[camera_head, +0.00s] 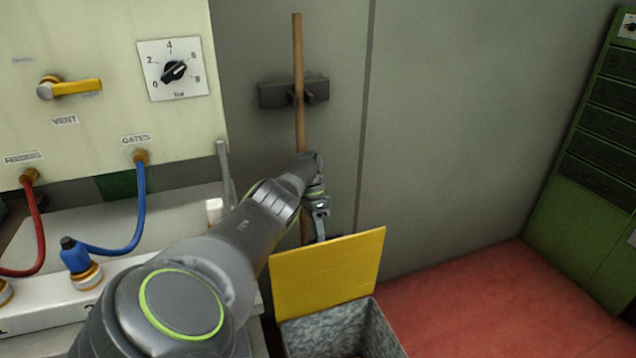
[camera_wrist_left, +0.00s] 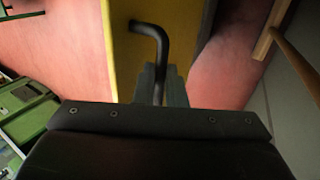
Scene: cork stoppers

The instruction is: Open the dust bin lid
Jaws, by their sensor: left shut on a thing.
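The dust bin lid (camera_head: 328,275) is a flat yellow panel that stands raised, steeply tilted, at the back of the grey bin (camera_head: 345,330). The bin's opening shows below it. In the left wrist view the yellow lid (camera_wrist_left: 130,55) fills the upper middle, with a dark bent handle (camera_wrist_left: 150,28) on it. My left gripper (camera_wrist_left: 160,85) is shut on this handle. In the head view my left gripper (camera_head: 320,222) is just behind the lid's top edge, and its fingertips are partly hidden. My right gripper is not in view.
A wooden pole (camera_head: 298,80) hangs in a dark wall bracket (camera_head: 280,93) behind my arm. A panel with a dial (camera_head: 173,70) and hoses stands at left. Green drawers (camera_head: 600,150) stand at far right. The red floor (camera_head: 480,300) between is clear.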

